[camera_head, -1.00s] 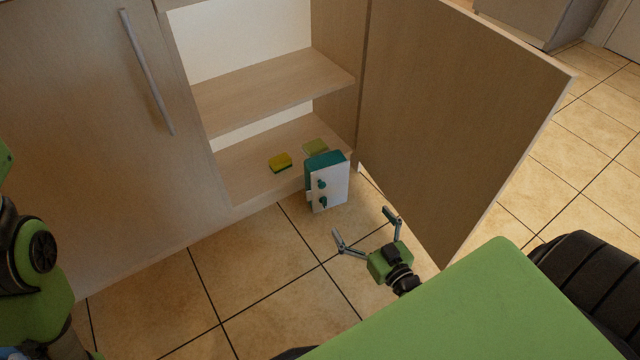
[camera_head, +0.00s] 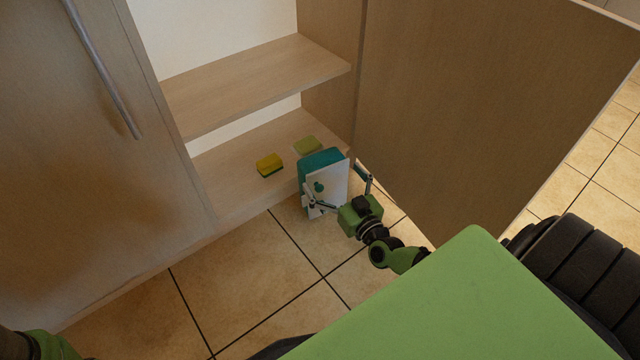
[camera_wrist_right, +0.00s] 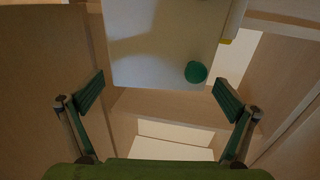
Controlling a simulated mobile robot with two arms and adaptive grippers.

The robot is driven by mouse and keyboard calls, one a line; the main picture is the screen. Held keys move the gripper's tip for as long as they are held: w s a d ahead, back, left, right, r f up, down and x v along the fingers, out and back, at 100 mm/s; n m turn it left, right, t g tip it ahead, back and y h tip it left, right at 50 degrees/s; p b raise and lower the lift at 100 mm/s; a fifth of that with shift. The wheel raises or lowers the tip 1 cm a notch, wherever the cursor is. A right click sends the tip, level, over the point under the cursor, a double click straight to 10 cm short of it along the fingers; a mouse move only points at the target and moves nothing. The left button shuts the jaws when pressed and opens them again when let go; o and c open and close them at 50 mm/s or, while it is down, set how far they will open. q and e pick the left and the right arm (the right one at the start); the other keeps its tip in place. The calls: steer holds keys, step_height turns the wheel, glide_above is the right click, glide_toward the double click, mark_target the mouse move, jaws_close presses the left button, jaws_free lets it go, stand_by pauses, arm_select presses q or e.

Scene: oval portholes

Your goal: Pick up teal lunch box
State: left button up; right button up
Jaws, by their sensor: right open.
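The teal lunch box (camera_head: 320,158) has a white face with teal round parts and stands upright at the front edge of the cabinet's bottom shelf. Its white face also fills the upper middle of the right wrist view (camera_wrist_right: 160,50). My right gripper (camera_head: 338,190) is open, with one finger at each side of the box's white face in the head view. In the right wrist view its fingers (camera_wrist_right: 165,95) are spread wide with the box ahead between them. I cannot tell whether they touch it. Of my left arm only a green part shows at the bottom left; its gripper is out of view.
A yellow and green sponge (camera_head: 269,164) and a pale green item (camera_head: 307,146) lie on the bottom shelf (camera_head: 235,190). A middle shelf (camera_head: 255,85) is above. The open cabinet door (camera_head: 480,110) stands close on the right. Tiled floor (camera_head: 245,280) is clear in front.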

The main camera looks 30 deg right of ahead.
mark_target(323, 166)
steer(key=shift+w+f+b, duration=0.2)
steer(key=shift+w+b, duration=0.3)
steer(key=shift+b, duration=0.05)
steer(key=w+b, duration=0.3)
steer(key=shift+w+d+f, duration=0.2)
steer(key=shift+w+d, duration=0.05)
steer(key=shift+w, duration=0.15)
steer(key=shift+w+r, duration=0.15)
steer(key=shift+w, duration=0.15)
steer(key=c, duration=1.8)
steer(key=shift+o, duration=0.2)
steer(key=shift+r, duration=0.15)
